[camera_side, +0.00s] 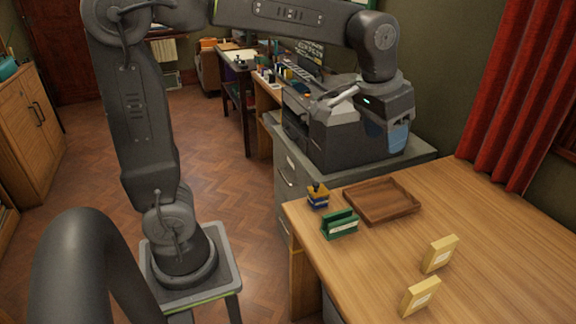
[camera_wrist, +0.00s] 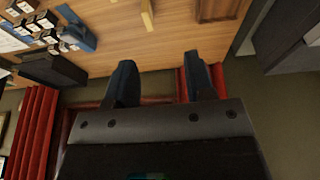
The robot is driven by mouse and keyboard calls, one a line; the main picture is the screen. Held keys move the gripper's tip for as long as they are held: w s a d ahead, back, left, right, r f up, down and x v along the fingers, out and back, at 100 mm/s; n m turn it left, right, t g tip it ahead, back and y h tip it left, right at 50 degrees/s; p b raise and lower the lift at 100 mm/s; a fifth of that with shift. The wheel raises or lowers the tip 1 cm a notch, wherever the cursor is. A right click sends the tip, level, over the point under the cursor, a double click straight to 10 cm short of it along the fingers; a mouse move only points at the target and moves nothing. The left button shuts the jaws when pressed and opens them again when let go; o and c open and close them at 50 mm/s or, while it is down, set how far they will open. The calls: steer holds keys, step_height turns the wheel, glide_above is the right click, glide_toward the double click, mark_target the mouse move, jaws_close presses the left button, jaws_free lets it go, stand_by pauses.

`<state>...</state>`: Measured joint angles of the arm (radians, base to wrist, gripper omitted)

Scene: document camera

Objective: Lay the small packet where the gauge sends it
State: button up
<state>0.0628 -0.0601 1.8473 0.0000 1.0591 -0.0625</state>
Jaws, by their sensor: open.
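My gripper (camera_wrist: 160,78) is open and empty in the wrist view, its two dark fingers apart. In the side view my gripper (camera_side: 388,138) hangs at the back, in front of a dark printer-like machine. A small blue-and-yellow item (camera_side: 318,195) sits at the desk's back left corner; I cannot tell whether it is the packet. A green holder (camera_side: 340,224) with a white label stands in front of it. Two yellow labelled stands (camera_side: 440,253) (camera_side: 421,297) are nearer the front. I cannot make out a gauge or its reading.
A shallow brown tray (camera_side: 410,208) looks empty on the wooden desk (camera_side: 500,245). The dark machine (camera_side: 335,140) stands on a grey cabinet behind. The wrist view shows several small dark boxes (camera_wrist: 45,20), a blue object (camera_wrist: 76,38) and a dark block (camera_wrist: 52,70).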

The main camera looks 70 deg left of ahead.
steer(key=s+a+f+t, duration=0.1)
steer(key=s+f, duration=0.1)
steer(key=s, duration=0.6)
steer(key=s+a+f+t, duration=0.1)
steer(key=s+f, duration=0.1)
steer(key=s, duration=0.7)
steer(key=shift+a+f, duration=0.15)
